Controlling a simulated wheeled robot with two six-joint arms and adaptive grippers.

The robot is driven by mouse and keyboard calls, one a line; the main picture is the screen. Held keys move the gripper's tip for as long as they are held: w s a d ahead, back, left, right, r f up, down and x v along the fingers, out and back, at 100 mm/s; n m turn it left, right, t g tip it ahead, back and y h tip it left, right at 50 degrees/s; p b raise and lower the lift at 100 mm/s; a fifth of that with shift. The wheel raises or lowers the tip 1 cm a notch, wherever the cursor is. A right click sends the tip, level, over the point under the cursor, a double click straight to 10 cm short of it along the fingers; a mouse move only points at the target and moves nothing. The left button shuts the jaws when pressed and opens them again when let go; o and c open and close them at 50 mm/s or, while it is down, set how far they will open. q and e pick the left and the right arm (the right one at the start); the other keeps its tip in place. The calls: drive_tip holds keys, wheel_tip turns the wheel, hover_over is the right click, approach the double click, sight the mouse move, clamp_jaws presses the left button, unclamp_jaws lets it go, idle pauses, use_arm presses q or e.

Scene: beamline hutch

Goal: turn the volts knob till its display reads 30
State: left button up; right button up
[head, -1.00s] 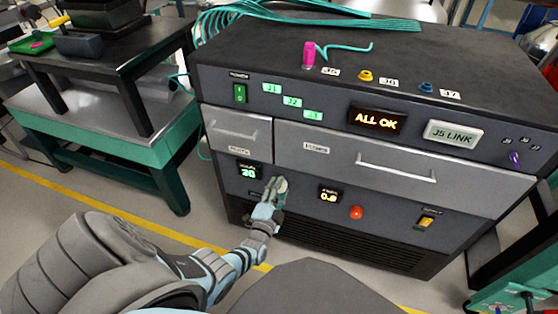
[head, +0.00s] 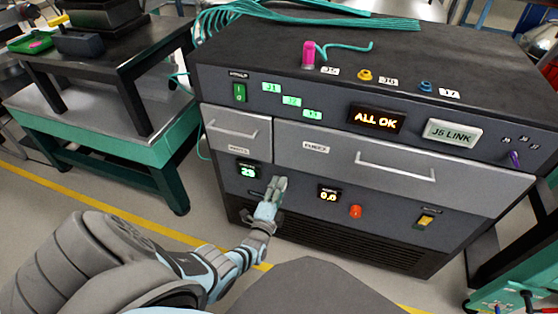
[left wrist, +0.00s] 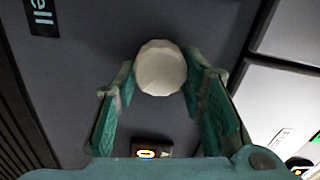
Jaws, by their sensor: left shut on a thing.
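The volts display (head: 248,170) is a small dark screen with green digits on the cabinet's lower left front. It seems to read 23, though the digits are small. The volts knob (left wrist: 160,68) is a pale, faceted round cap in the left wrist view, between my fingers. My left gripper (head: 278,184) is shut on the knob, just right of the display. Its green fingers flank the knob in the left wrist view (left wrist: 162,95). My right gripper is out of view.
Drawer handles (head: 396,168) stick out above. A screen (head: 377,119) reads ALL OK.

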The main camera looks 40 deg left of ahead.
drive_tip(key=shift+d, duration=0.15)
use_arm(q)
drive_tip(key=o, duration=1)
drive_tip(key=shift+o, duration=0.7)
drive_tip(key=v, duration=1.2)
